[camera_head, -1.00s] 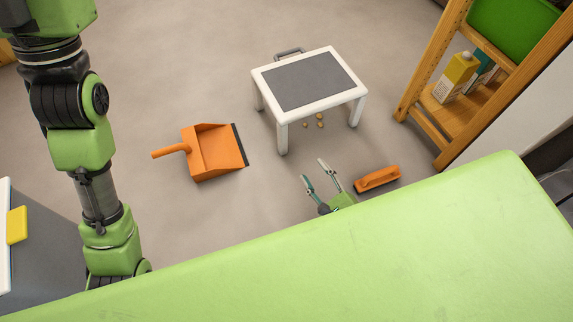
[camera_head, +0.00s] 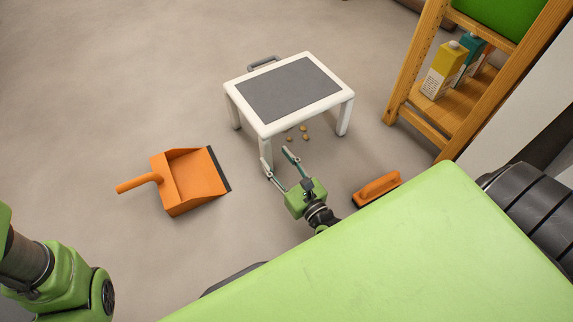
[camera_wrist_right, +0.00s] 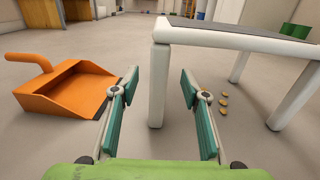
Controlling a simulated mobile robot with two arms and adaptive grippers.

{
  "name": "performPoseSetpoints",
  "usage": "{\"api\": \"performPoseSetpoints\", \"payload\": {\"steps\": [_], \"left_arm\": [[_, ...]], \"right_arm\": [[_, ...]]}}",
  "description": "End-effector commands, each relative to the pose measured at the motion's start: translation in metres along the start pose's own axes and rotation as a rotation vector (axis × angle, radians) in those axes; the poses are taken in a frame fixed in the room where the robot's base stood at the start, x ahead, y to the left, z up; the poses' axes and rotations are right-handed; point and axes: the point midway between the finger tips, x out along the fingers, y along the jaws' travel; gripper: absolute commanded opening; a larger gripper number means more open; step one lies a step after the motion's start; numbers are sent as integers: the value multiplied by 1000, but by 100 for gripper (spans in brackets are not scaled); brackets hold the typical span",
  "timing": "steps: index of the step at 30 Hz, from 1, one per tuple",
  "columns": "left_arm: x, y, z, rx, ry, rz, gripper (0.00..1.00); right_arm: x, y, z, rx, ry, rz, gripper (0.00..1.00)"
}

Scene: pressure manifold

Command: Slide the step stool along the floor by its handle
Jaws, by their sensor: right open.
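The step stool (camera_head: 345,103) is white with a grey top and stands upright on the floor. Its grey handle (camera_head: 264,62) sticks out at the far edge of the top, away from me. My right gripper (camera_head: 277,160) is open, low near the stool's front leg (camera_head: 265,152). In the right wrist view that leg (camera_wrist_right: 158,85) shows between the two open fingers (camera_wrist_right: 160,92), a little beyond them; I cannot tell that anything touches. The handle does not show in the wrist view. The left arm (camera_head: 65,280) is at the lower left, its gripper out of the picture.
An orange dustpan (camera_head: 188,180) lies left of the stool and an orange brush (camera_head: 377,188) lies to its right. Several small brown bits (camera_head: 304,127) lie under the stool. A wooden shelf (camera_head: 412,65) with cartons stands at the right. The floor beyond the stool is clear.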

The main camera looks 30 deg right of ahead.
Motion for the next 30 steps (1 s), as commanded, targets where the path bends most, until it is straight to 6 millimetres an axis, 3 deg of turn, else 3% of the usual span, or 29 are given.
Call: {"api": "performPoseSetpoints", "payload": {"steps": [3, 10, 23, 24, 28, 30], "left_arm": [[-13, 2, -3, 0, -3, 0, 40], [-23, 4, -7, 0, -4, 0, 40], [-25, 5, -8, 0, -3, 0, 40], [-25, 5, -8, 0, -3, 0, 40], [-25, 5, -7, 0, -3, 0, 40], [-25, 5, -7, 0, -3, 0, 40]], "right_arm": [[25, 0, -3, 0, -3, -1, 42], [57, 0, -2, -1, -1, 0, 42], [68, 0, -1, -2, 2, 1, 42], [68, 0, -1, -2, 2, 1, 39], [68, 0, -1, -2, 2, 1, 5], [68, 0, -1, -2, 2, 1, 0]]}}
